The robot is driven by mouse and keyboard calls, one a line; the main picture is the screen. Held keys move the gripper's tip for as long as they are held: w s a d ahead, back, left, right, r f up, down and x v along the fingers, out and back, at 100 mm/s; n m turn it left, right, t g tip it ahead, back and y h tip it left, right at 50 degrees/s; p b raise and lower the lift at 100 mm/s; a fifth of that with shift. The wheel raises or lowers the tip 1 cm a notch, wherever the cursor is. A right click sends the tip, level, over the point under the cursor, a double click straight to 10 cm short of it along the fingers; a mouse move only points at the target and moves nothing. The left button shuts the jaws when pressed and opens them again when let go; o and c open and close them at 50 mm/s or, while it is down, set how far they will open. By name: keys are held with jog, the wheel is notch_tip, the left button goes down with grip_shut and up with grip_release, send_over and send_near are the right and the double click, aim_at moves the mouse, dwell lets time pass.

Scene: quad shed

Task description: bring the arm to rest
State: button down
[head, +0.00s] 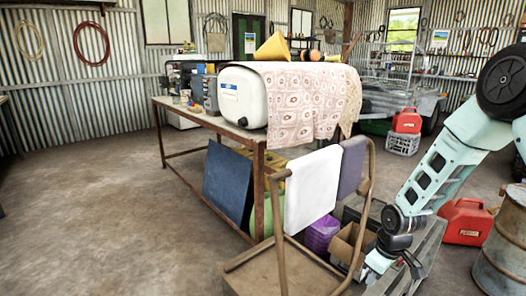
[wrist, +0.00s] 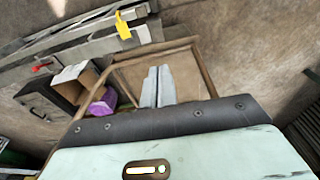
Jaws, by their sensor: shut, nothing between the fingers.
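My arm (head: 430,175) comes down from the upper right of the head view, bent, with my gripper (head: 373,272) low and pointing down near the frame of a trolley (head: 262,275). In the wrist view my gripper (wrist: 158,72) shows two grey fingers side by side, shut and empty. Behind the fingertips lies the brown deck of the trolley (wrist: 190,75), framed by a bent tube. I cannot tell how high the fingertips are above it.
A workbench (head: 205,122) with a white tank (head: 243,97) and patterned cloth (head: 305,95) stands left of my arm. A cardboard box (head: 352,243) and purple crate (head: 322,232) sit close by. A red can (head: 465,222) and drum (head: 503,245) stand right. The left floor is clear.

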jog(key=s+a+r, duration=0.5)
jog(key=a+r, duration=0.3)
jog(key=s+a+r, duration=0.3)
jog(key=s+r, duration=0.2)
jog(key=s, duration=0.3)
jog(key=s+a+r+g, duration=0.1)
jog(key=s+a+r, duration=0.25)
jog(key=s, duration=0.35)
jog(key=s+a+r, duration=0.2)
jog(key=s+r, duration=0.3)
jog(key=s, duration=0.3)
notch_tip(320, 180, up, 14)
jog(key=p, duration=1.3)
jog(key=shift+s+f+h, duration=0.15)
jog(key=shift+s+h, duration=0.05)
jog(key=shift+h, duration=0.1)
jog(key=shift+d, duration=0.1)
